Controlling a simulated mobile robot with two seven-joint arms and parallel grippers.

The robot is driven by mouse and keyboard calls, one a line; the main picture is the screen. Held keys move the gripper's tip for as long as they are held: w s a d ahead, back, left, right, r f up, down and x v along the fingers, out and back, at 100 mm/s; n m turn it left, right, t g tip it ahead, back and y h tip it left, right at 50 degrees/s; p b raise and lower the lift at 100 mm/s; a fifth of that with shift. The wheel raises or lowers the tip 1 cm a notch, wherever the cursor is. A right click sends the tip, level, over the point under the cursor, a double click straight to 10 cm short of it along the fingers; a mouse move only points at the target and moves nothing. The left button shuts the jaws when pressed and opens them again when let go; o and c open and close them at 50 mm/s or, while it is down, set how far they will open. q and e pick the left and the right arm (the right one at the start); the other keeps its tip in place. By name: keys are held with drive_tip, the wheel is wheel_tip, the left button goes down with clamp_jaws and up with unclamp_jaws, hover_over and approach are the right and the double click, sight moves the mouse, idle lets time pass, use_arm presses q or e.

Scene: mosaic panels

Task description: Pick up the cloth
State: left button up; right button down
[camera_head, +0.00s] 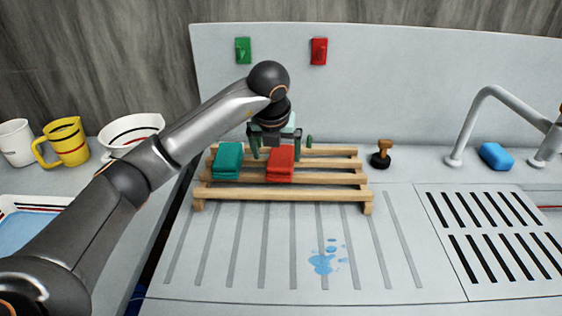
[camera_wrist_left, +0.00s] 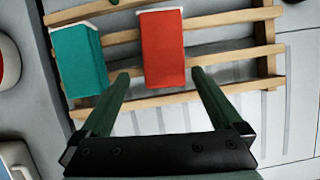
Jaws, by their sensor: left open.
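A red folded cloth (camera_head: 280,163) lies on a slatted wooden rack (camera_head: 285,193), and a teal-green folded cloth (camera_head: 228,160) lies to its left. My left gripper (camera_head: 277,152) is open at the rack, just behind and above the red cloth. In the left wrist view, the red cloth (camera_wrist_left: 162,48) shows between the two open fingertips of my left gripper (camera_wrist_left: 160,73). The green cloth (camera_wrist_left: 79,60) is outside the left finger. I cannot tell whether the fingers touch the red cloth. My right gripper is not in view.
Blue spilled liquid (camera_head: 322,262) marks the ribbed drainboard in front of the rack. A wood-handled stamp-like tool (camera_head: 382,154), faucet (camera_head: 480,110) and blue sponge (camera_head: 496,157) are right. A white bowl (camera_head: 131,131) and yellow jug (camera_head: 68,142) stand left.

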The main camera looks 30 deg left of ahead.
sight(280, 161)
use_arm(q)
drive_tip(key=shift+w+p+x, duration=0.15)
drive_tip(key=shift+x, duration=1.2)
drive_tip(key=shift+w+p+x, duration=0.15)
drive_tip(key=shift+w+x, duration=0.05)
drive_tip(key=shift+x, duration=1.15)
drive_tip(key=shift+d+r, duration=0.1)
drive_tip(key=shift+c, duration=0.4)
drive_tip(key=c, duration=1.1)
drive_tip(key=shift+r, duration=0.15)
